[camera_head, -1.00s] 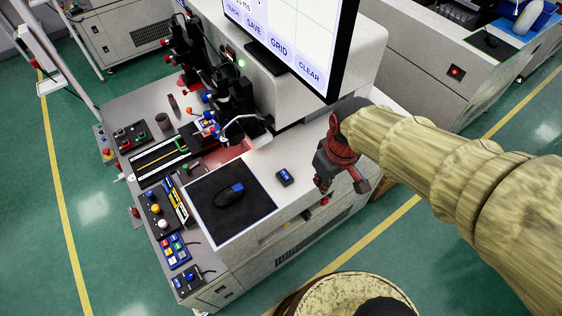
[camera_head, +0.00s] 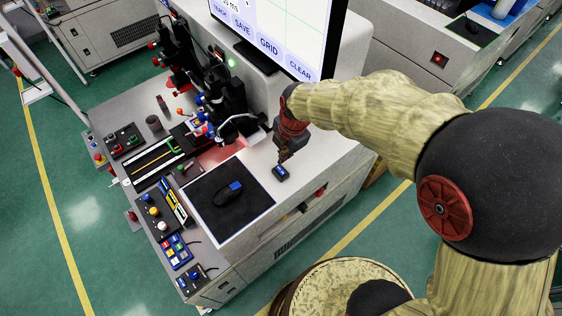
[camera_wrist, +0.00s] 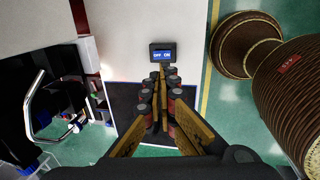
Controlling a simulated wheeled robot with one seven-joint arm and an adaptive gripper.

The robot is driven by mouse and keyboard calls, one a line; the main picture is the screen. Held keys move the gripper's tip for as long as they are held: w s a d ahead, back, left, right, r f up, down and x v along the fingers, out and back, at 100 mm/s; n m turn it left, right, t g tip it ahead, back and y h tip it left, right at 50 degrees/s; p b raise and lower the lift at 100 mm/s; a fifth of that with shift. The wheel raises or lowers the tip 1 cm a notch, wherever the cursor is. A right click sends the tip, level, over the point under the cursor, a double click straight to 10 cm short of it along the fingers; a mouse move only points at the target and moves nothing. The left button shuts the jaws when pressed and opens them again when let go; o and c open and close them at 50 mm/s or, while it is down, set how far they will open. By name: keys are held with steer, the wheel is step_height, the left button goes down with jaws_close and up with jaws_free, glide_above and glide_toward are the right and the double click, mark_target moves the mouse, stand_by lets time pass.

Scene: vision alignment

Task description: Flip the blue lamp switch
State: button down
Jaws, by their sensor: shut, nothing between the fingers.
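A small dark switch box (camera_head: 280,173) with a blue face lies on the light worktop, right of the black mouse mat. In the wrist view, the switch (camera_wrist: 162,54) reads OFF and ON in white on blue. My gripper (camera_head: 284,159) is over the worktop, pointing down at the switch from its far side. In the wrist view, the closed fingertips of my gripper (camera_wrist: 160,70) are at the near edge of the switch and hold nothing. Whether they touch it, and which way the switch is set, I cannot tell.
A black mat (camera_head: 228,200) with a dark mouse (camera_head: 229,194) lies left of the switch. A large monitor (camera_head: 280,35) stands behind. Control boxes with coloured buttons (camera_head: 176,251) line the front left edge. The worktop's right side is clear.

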mark_target(279, 170)
steer(key=f, duration=0.3)
steer(key=w+f, duration=0.1)
steer(key=f, duration=0.2)
steer(key=a+f, duration=0.1)
steer(key=f, duration=0.2)
steer(key=shift+w+f, duration=0.2)
steer(key=shift+w, duration=0.05)
